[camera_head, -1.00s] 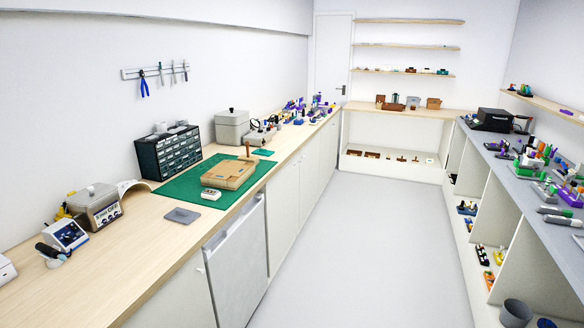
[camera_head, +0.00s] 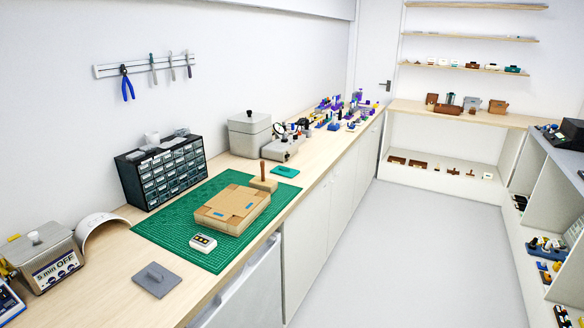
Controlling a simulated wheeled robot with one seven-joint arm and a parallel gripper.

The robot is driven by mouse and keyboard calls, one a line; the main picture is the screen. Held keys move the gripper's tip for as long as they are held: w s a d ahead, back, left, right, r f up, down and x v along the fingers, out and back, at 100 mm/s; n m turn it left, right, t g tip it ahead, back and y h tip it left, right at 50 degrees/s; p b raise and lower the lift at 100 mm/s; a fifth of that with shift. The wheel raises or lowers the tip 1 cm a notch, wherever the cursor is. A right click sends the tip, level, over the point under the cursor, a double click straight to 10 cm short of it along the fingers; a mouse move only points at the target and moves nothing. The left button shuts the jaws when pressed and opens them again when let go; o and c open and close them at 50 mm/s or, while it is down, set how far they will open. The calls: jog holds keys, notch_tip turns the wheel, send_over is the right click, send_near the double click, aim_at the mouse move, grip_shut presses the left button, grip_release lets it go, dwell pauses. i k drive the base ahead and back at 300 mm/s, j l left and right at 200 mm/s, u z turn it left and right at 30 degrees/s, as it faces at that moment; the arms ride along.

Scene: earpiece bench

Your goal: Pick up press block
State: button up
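A small wooden block with an upright peg handle (camera_head: 264,180), which looks like the press block, stands on the green cutting mat (camera_head: 160,226). It is at the mat's far end, just behind a flat wooden box or board (camera_head: 232,208) with blue marks on top. The block's lower front is close to the wooden box; I cannot tell whether they touch. My gripper is not in view.
A small white device (camera_head: 203,243) lies on the mat. A dark drawer cabinet (camera_head: 163,172) and a grey lidded box (camera_head: 249,134) stand along the wall. The floor (camera_head: 390,260) is clear.

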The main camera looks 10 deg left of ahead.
aim_at(262, 184)
jog(key=i+z, duration=0.15)
jog(key=i, duration=1.15)
jog(key=i+u, duration=0.85)
jog(key=u, duration=0.15)
jog(key=i+u, duration=0.2)
jog(key=u, duration=0.2)
jog(key=i+u, duration=0.25)
jog(key=u, duration=0.15)
jog(key=i+u, duration=0.2)
jog(key=u, duration=0.2)
